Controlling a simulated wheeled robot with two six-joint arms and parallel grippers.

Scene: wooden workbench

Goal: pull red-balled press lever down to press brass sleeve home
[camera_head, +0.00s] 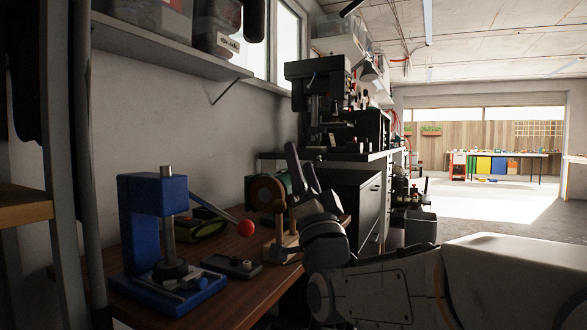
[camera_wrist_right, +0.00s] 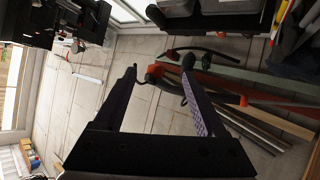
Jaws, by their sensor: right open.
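A blue press (camera_head: 138,222) stands on the wooden bench at the left of the head view, with a grey vertical ram over a dark round piece on its base. Its lever slants down to the right and ends in a red ball (camera_head: 246,228). My right gripper (camera_head: 302,166) is to the right of the red ball and higher in the picture, fingers pointing up, apart from it. In the right wrist view its two dark fingers (camera_wrist_right: 160,66) are spread with nothing between them. I cannot make out the brass sleeve. My left gripper is not in view.
A wooden stand (camera_head: 284,244) and a green and copper-coloured round machine (camera_head: 268,192) are close to my right gripper. A small dark block (camera_head: 232,266) lies in front of the ball. A shelf (camera_head: 172,42) with bins is above. A drill press (camera_head: 320,100) stands behind.

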